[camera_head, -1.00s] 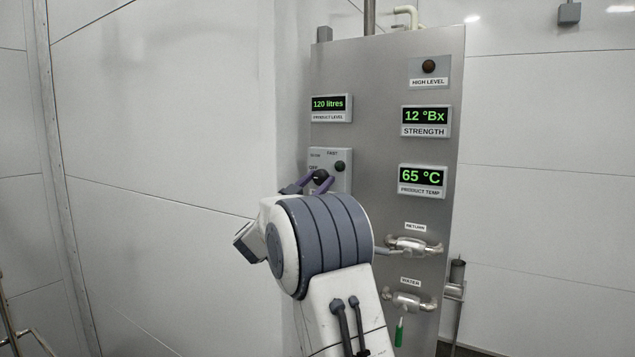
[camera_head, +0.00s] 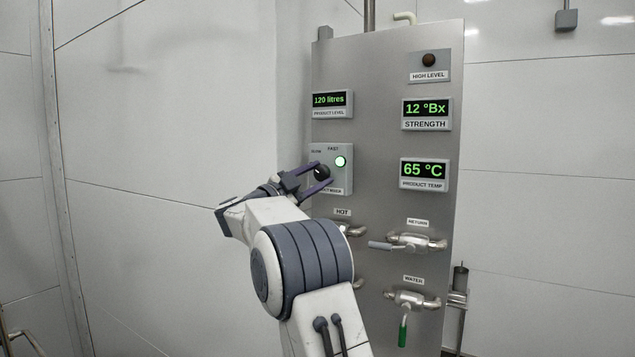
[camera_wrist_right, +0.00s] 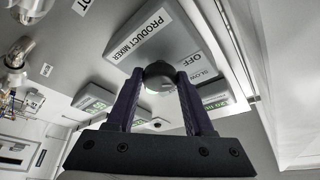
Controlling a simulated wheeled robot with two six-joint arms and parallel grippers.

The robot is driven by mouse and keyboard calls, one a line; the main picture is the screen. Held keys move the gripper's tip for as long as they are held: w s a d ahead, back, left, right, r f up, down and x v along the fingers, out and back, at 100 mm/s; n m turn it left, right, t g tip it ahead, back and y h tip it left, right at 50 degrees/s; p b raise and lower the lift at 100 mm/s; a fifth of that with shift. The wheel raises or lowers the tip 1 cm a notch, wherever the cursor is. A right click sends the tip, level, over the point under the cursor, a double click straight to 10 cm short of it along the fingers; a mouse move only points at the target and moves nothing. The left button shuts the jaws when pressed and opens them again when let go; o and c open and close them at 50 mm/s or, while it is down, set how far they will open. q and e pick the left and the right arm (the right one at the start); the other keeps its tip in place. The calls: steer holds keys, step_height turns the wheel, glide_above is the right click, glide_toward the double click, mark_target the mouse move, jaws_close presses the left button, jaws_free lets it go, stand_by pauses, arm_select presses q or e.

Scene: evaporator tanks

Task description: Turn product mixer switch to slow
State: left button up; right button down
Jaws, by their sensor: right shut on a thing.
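The product mixer switch is a black round knob (camera_head: 322,171) on a grey box (camera_head: 344,184) on the steel panel. The box carries SLOW and FAST labels and a lit green lamp (camera_head: 340,161). The right wrist view shows the PRODUCT MIXER, OFF and SLOW labels beside the knob (camera_wrist_right: 158,74). My right gripper (camera_head: 316,178) comes from the lower left and is shut on the knob, one finger on each side. The fingers partly hide the knob and the box, and which label it points to is unclear. My left gripper is not in view.
The HOT valve (camera_head: 352,231), RETURN valve (camera_head: 418,242) and WATER valve (camera_head: 412,299) stick out below and to the right of the box. Displays read 120 litres (camera_head: 329,101), 12 °Bx (camera_head: 426,108) and 65 °C (camera_head: 424,170).

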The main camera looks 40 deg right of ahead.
steer(key=shift+m+g, duration=0.4)
steer(key=shift+m, duration=0.9)
steer(key=shift+y, duration=0.3)
steer(key=shift+c, duration=1.5)
jaws_free()
steer(key=shift+a, duration=0.1)
